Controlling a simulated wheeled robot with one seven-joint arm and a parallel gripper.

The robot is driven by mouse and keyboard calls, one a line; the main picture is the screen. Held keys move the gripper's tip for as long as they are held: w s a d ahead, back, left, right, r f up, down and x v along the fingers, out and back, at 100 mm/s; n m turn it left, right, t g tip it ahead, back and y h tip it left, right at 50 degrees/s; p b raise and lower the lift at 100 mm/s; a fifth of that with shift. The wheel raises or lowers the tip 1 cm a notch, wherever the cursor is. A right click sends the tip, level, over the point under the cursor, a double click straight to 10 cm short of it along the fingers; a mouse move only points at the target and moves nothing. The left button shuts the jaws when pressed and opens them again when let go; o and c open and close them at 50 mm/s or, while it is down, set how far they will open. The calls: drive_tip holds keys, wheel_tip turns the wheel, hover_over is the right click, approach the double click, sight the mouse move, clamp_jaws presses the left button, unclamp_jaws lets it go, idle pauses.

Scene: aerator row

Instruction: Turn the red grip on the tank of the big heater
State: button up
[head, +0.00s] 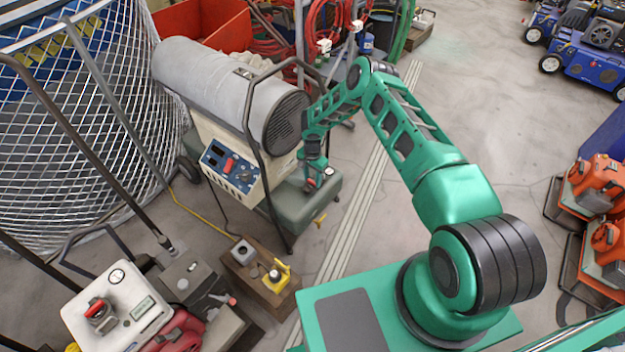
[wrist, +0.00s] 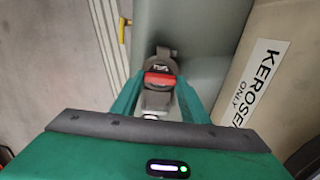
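The big heater (head: 215,85) has a grey barrel, a cream body and a grey-green tank (head: 290,212) low at its base. In the wrist view, the red grip (wrist: 160,79) is a short bar on a dark round fitting on the tank (wrist: 205,30). My gripper (wrist: 160,88) points down at it, one green finger on each side. The fingers are apart, with the red grip between their tips; whether they touch it I cannot tell. In the head view my gripper (head: 314,181) is at the tank top and mostly hides the grip.
A cream box beside the tank carries a KEROSENE ONLY label (wrist: 262,78). A yellow tap (head: 320,219) sticks out from the tank. The heater's dark tube frame (head: 250,125) rises close to my arm. The floor right of the tank is clear.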

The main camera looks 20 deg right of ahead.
drive_tip(key=shift+w, duration=0.1)
drive_tip(key=c, duration=0.3)
drive_tip(key=shift+c, duration=0.2)
